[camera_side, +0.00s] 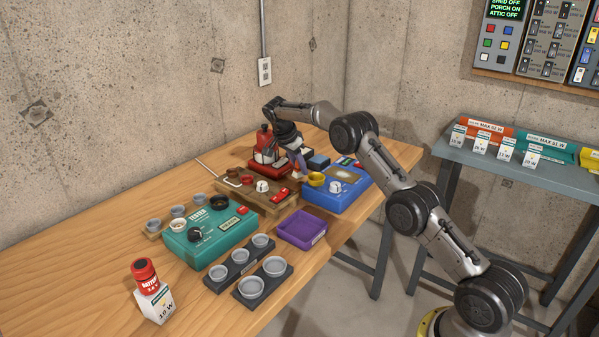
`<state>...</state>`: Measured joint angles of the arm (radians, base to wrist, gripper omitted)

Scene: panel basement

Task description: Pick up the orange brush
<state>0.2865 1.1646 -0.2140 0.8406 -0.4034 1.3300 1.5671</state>
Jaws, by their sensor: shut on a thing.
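My gripper (294,162) is low over the back of the wooden table, between the red bottle and the blue box. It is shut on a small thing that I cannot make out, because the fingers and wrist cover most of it. I cannot pick out an orange brush with certainty.
A red bottle (264,141) stands close by on a red base. A blue box (346,203), teal tester (203,245), purple tray (302,229) and grey cups (251,287) crowd the table. A battery (145,276) stands front left. The left tabletop is clear.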

